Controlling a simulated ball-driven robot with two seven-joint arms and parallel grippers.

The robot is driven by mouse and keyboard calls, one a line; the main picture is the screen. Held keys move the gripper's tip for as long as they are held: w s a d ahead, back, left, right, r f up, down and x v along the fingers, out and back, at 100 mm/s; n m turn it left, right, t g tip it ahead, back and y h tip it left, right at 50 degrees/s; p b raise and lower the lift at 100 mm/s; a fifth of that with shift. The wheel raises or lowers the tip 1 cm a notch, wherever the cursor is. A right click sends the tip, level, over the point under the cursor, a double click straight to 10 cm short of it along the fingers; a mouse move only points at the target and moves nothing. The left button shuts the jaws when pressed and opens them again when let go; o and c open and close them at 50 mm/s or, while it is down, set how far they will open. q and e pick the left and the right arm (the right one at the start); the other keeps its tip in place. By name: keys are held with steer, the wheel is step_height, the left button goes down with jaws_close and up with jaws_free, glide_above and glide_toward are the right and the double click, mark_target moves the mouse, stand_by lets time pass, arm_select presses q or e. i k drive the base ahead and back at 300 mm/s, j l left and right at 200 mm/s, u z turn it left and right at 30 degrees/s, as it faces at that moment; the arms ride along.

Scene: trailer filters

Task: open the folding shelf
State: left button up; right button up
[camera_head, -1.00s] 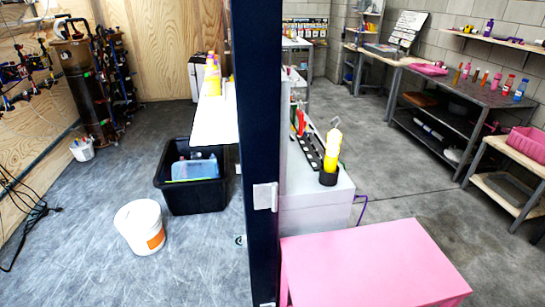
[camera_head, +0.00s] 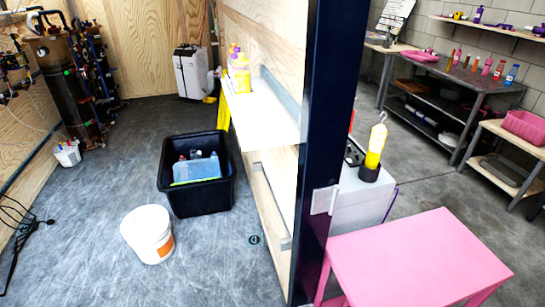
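A white shelf board (camera_head: 258,118) sticks out from the plywood wall of the trailer, left of the dark door post. Yellow bottles (camera_head: 240,73) stand on its far part. Below it, a second pale panel (camera_head: 275,183) lies along the wall, with small grey brackets near it. I cannot tell for certain which of the two is the folding shelf. Neither of my grippers is in view.
A dark post (camera_head: 330,150) stands between the trailer and the workshop. A black bin (camera_head: 196,174) and a white bucket (camera_head: 148,233) are on the grey floor. A pink table (camera_head: 415,262) stands at right.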

mark_target(280, 164)
steer(key=i+j, duration=0.25)
steer(key=j, duration=0.2)
steer(key=i+j, duration=0.25)
steer(key=j, duration=0.15)
steer(key=i+j, duration=0.3)
steer(key=j, duration=0.15)
steer(key=l+z, duration=0.05)
